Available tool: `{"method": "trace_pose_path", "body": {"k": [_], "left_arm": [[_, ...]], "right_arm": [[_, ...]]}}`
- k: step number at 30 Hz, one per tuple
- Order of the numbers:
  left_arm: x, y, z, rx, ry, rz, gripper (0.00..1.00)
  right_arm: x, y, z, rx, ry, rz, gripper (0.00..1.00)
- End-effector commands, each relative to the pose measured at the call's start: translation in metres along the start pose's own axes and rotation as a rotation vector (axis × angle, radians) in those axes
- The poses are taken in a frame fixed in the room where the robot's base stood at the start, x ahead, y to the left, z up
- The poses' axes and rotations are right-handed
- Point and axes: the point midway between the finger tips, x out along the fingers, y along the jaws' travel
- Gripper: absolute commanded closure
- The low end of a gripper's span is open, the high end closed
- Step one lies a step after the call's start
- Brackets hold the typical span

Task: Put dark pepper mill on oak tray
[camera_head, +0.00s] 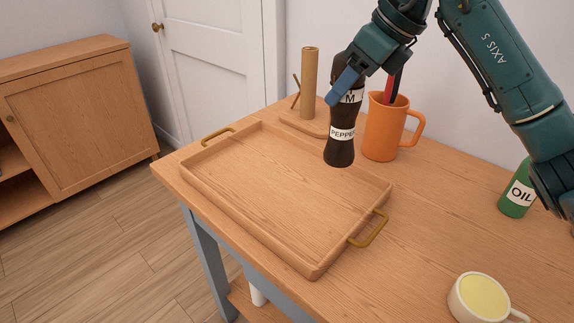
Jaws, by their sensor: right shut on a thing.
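The dark pepper mill (341,143) is a black, waisted mill with white labels, one reading PEPPER. It is upright, and its base appears over the back right part of the oak tray (235,203). I cannot tell for certain whether the base is clear of the tray. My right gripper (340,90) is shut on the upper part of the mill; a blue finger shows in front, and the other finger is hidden. The oak tray is wooden with low walls and brass handles, and it lies empty on the table.
An orange jug (381,130) with utensils stands close right of the mill. A wooden roll holder (309,85) stands behind the tray. A green oil bottle (517,190) and a cup with yellow contents (480,297) are at the right. The table (420,225) is clear between them and the tray.

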Motion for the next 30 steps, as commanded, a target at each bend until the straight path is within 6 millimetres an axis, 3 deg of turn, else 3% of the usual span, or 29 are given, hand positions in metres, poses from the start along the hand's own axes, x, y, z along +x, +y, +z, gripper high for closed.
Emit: {"method": "trace_pose_path", "body": {"k": [9,22,30], "left_arm": [[0.000,0.000,0.001,-0.002,0.001,0.000,0.64],[0.000,0.000,0.000,-0.001,0.001,0.000,0.64],[0.000,0.000,0.000,-0.001,0.001,-0.001,0.64]], "right_arm": [[0.042,0.000,-0.025,0.000,0.001,0.003,0.97],[0.083,0.000,-0.048,0.001,0.001,0.002,0.97],[0.086,0.000,-0.050,-0.001,-0.003,0.000,0.97]]}}
